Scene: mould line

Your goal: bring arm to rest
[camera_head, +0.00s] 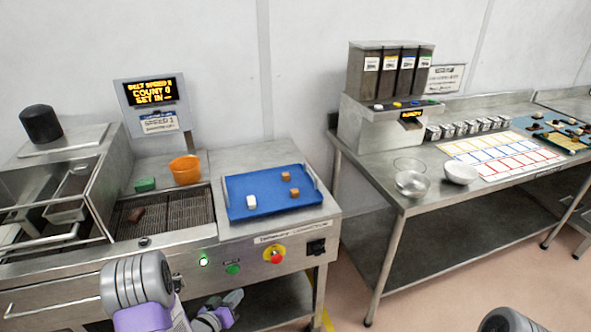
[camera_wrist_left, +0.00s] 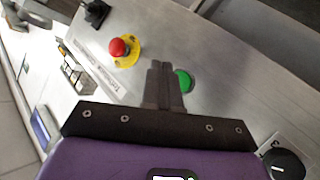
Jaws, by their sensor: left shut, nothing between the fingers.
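My left arm comes in at the bottom left of the head view. Its gripper (camera_head: 234,298) is low in front of the machine's front panel, below the green button (camera_head: 233,269). In the left wrist view the two dark fingers (camera_wrist_left: 164,85) are together with nothing between them. The green button (camera_wrist_left: 184,81) shows just beside the fingertips there, partly covered; I cannot tell whether they touch it. My right gripper is outside both views; only a grey part of my right arm shows at the bottom right of the head view.
The panel also carries a red stop button on yellow (camera_head: 274,254) and a black switch (camera_head: 316,247). A steel table (camera_head: 400,190) stands right, past a floor gap.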

